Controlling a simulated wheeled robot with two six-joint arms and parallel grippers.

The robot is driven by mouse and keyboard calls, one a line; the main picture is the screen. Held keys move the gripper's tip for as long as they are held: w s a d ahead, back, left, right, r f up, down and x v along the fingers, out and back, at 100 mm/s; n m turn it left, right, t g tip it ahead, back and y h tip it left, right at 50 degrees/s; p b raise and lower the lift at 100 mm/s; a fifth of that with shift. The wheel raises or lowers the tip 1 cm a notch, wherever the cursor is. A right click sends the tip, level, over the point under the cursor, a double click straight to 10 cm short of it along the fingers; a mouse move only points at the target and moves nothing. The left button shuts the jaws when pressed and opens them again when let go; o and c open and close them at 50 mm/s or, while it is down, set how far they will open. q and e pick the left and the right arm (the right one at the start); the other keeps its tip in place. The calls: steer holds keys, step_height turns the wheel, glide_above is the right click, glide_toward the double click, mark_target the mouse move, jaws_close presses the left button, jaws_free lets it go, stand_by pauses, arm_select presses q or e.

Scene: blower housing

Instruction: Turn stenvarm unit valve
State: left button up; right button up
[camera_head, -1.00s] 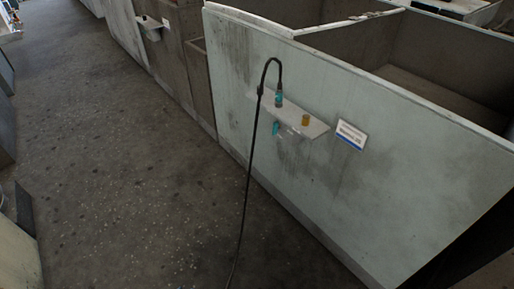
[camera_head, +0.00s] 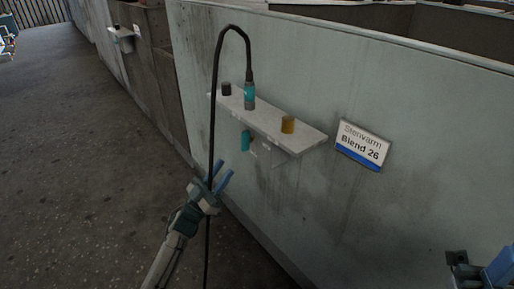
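The Stenvarm unit is a pale shelf (camera_head: 300,138) on a grey-green wall, beside a sign (camera_head: 362,146) reading "Stenvarm Blend 26". A teal connector (camera_head: 249,97) with a black hose (camera_head: 213,110) stands on the shelf. An amber knob (camera_head: 288,125) is to its right and a dark knob (camera_head: 226,89) to its left. A teal part (camera_head: 246,140) hangs below the shelf; I cannot tell which part is the valve. My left gripper (camera_head: 221,168) is open below and left of the shelf, its blue fingers apart, overlapping the hose in view. My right gripper (camera_head: 487,270) is partly cut off at bottom right.
The hose runs down past my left gripper to the bottom edge. Another small shelf (camera_head: 121,33) is on the wall farther back. The dark speckled floor (camera_head: 80,170) on the left is clear.

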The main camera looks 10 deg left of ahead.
mark_target(245, 151)
arm_select(q)
steer(key=shift+h, duration=0.4)
steer(key=b+x, duration=0.1)
steer(key=x, duration=1)
steer(key=shift+d, duration=0.15)
steer(key=shift+m, duration=0.3)
jaws_close()
